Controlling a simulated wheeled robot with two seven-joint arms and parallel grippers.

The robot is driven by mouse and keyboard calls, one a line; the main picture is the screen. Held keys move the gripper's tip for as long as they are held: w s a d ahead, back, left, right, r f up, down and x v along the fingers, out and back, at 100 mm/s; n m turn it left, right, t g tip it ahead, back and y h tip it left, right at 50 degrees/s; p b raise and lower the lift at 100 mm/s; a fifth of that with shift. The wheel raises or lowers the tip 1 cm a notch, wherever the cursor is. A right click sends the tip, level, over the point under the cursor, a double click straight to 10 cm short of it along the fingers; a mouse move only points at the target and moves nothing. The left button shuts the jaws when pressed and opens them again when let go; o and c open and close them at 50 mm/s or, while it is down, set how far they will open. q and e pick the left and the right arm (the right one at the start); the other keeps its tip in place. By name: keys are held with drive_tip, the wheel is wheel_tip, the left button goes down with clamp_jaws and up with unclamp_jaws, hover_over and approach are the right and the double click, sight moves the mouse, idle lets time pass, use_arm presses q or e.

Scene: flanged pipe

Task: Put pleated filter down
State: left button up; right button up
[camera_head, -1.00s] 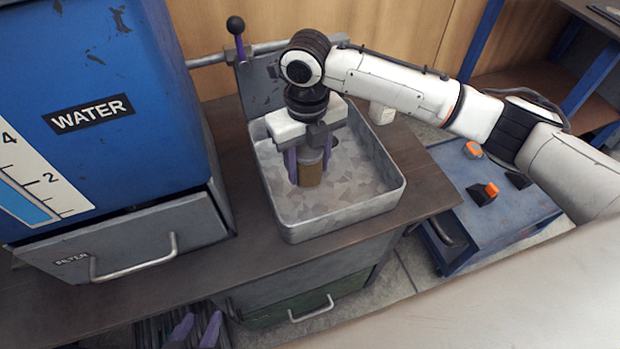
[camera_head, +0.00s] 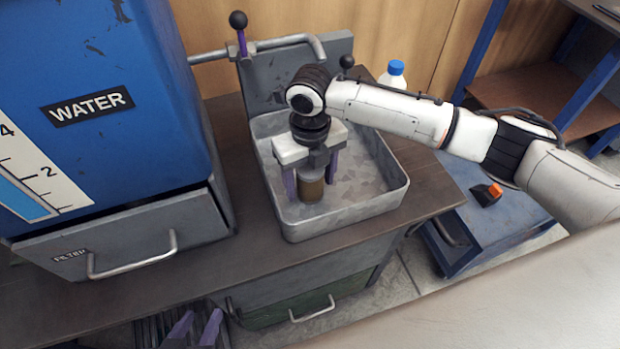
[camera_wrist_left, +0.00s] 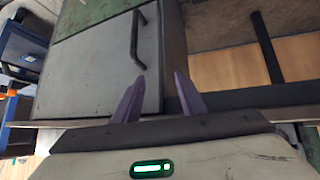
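The pleated filter (camera_head: 311,188), a small brownish cylinder with a grey top, stands upright in the metal sink basin (camera_head: 345,217) in the head view. It appears to rest on the basin floor. My right gripper (camera_head: 311,178) points down over it, with one purple finger on each side. The fingers are spread wider than the filter, and a gap shows on the right side. My left gripper (camera_head: 196,330) is low at the bottom left of the head view, below the counter. In the left wrist view its two fingers (camera_wrist_left: 157,98) are apart with nothing between them.
The blue water tank (camera_head: 105,120) with a grey filter drawer (camera_head: 130,238) stands left of the basin. A tap lever (camera_head: 238,20) and pipe are behind it. A white bottle with a blue cap (camera_head: 396,68) stands behind my right arm. A blue cart (camera_head: 480,225) is at right.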

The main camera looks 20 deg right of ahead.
wheel_tip(320, 180, up, 11)
drive_tip(key=shift+r+p, duration=0.2)
drive_tip(key=shift+p, duration=0.75)
drive_tip(key=shift+r, duration=0.5)
